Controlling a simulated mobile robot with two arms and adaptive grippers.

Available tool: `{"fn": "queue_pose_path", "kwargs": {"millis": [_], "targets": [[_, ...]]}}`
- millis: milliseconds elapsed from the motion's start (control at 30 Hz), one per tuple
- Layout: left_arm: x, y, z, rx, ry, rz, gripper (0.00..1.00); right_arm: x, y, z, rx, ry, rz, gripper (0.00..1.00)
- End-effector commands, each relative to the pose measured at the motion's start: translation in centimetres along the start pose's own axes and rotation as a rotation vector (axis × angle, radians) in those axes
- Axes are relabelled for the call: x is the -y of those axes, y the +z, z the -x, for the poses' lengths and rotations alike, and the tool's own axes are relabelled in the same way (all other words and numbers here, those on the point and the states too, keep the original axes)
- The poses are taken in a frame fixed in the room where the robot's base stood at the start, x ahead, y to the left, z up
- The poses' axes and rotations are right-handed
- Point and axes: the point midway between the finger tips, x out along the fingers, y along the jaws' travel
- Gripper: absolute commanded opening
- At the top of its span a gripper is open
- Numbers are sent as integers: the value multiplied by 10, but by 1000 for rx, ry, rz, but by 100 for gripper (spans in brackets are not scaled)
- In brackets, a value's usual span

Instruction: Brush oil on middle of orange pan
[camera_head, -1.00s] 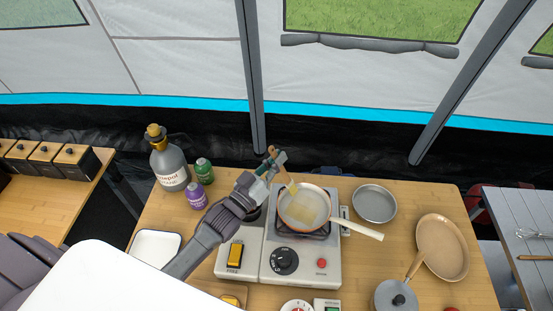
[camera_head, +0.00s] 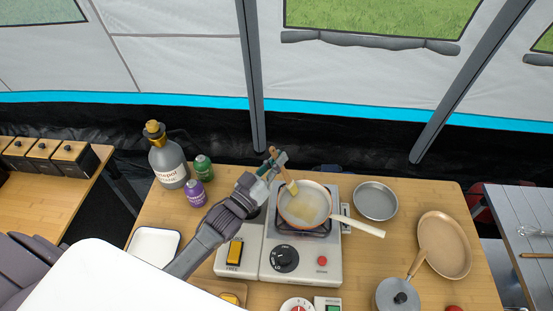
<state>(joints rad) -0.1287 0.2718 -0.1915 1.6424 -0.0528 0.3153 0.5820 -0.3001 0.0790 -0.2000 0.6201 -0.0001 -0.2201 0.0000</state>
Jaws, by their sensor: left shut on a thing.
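The orange pan (camera_head: 317,210) sits on the stove (camera_head: 283,259), with its pale handle pointing to the lower right. A yellowish oil patch (camera_head: 299,217) shows on its inside, left of and below the middle. My left gripper (camera_head: 276,165) is shut on the brush (camera_head: 273,154), at the pan's upper left. The brush is tilted, its wooden handle end up and its pale bristles (camera_head: 291,188) down at the pan's upper left rim. Whether the bristles touch the pan is hard to tell. My right gripper is not in view.
A large grey bottle (camera_head: 167,162), a green bottle (camera_head: 203,168) and a purple bottle (camera_head: 195,193) stand left of my arm. A grey round pan (camera_head: 375,201) is right of the stove. A tan pan (camera_head: 444,244) and a grey pot (camera_head: 396,296) lie further right.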

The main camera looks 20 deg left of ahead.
Motion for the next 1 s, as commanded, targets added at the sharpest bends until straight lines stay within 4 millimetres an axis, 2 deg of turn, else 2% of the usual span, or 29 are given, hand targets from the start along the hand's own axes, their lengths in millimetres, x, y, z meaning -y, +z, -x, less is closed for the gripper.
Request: {"fn": "queue_pose_path", "kwargs": {"millis": [400, 667, 1000], "targets": [[-33, 9, -5, 0, 0, 3, 0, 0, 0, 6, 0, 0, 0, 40], [-42, 13, -6, 0, 0, 1, 0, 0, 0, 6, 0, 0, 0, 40], [-69, 22, -11, 0, 0, 3, 0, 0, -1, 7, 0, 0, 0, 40]]}}
